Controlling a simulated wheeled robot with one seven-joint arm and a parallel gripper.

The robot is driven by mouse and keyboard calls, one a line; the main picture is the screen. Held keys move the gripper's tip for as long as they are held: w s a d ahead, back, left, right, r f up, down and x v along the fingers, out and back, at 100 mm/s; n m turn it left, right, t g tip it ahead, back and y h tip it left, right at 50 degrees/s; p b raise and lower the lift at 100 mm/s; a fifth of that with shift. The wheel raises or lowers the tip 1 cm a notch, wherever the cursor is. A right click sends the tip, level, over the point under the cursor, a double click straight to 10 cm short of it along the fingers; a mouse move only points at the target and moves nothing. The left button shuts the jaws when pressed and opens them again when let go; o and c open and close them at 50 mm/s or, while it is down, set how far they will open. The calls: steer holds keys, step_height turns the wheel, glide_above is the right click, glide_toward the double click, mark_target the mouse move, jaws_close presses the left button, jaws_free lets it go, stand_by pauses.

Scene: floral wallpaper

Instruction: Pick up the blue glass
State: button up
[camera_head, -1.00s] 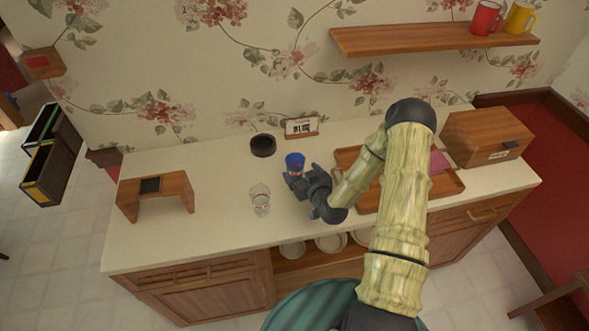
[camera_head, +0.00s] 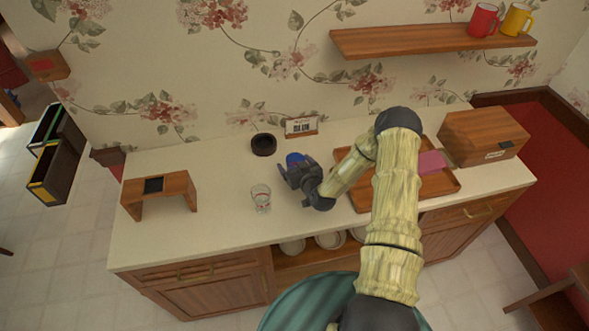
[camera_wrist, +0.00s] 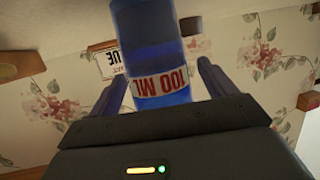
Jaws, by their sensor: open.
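The blue glass (camera_head: 294,158) stands on the counter, mostly hidden behind my gripper (camera_head: 292,172) in the head view. In the wrist view the blue glass (camera_wrist: 150,45) shows upside down with a "100 ML" label, and it lies between the two fingers of my gripper (camera_wrist: 160,85). The fingers are apart, one on each side of the glass.
A clear glass (camera_head: 261,198) stands to the left on the counter (camera_head: 225,225). A dark round bowl (camera_head: 263,144) and a small sign (camera_head: 300,126) are behind. A wooden tray (camera_head: 363,199) lies to the right, a wooden stand (camera_head: 160,190) far left.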

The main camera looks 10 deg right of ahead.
stand_by(0.4)
steer(key=c, duration=1.2)
step_height(320, 180, up, 10)
steer(key=b, duration=0.3)
